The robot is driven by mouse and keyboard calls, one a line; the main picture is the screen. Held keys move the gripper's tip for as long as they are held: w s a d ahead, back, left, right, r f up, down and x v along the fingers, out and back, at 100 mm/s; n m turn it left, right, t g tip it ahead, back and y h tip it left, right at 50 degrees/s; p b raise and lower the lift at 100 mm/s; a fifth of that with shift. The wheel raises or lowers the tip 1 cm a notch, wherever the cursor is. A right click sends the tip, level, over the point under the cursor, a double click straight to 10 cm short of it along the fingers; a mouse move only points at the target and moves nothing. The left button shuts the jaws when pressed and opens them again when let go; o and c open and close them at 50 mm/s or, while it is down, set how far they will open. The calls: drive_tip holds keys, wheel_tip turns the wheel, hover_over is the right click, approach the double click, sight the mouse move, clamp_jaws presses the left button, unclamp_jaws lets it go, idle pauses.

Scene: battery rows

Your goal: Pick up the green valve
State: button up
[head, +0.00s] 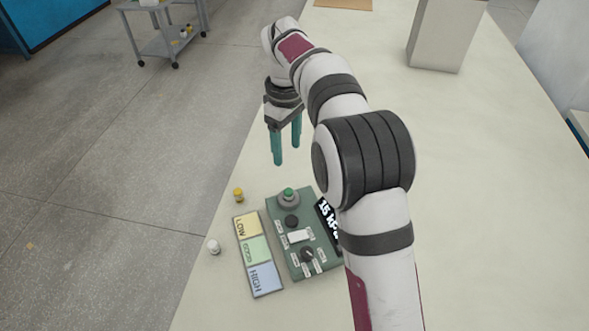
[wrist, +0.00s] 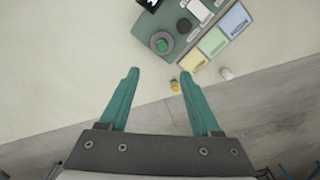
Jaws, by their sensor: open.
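The green valve (head: 288,192) sits upright in a round grey socket at the far end of a green device box. In the wrist view the green valve (wrist: 161,44) shows just beyond and between my fingertips. My gripper (head: 286,152) is open and empty, with its teal fingers pointing down. It hangs above the table, beyond the box and apart from the valve. Both fingers of the gripper (wrist: 159,74) show in the wrist view with nothing between them.
A yellow valve (head: 238,195) and a white valve (head: 213,246) stand near the table's left edge. A LOW/GOOD/HIGH panel (head: 237,227) lies beside the box, whose display (head: 327,217) reads about 15 kPa. A grey block (head: 442,38) stands at the back right. The table (head: 480,200) is clear on the right.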

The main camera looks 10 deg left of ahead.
sight(288, 191)
drive_tip(key=f, duration=1.3)
drive_tip(key=shift+s+d+f, duration=0.1)
drive_tip(key=shift+s+f, duration=0.2)
drive_tip(key=shift+f, duration=0.1)
clamp_jaws()
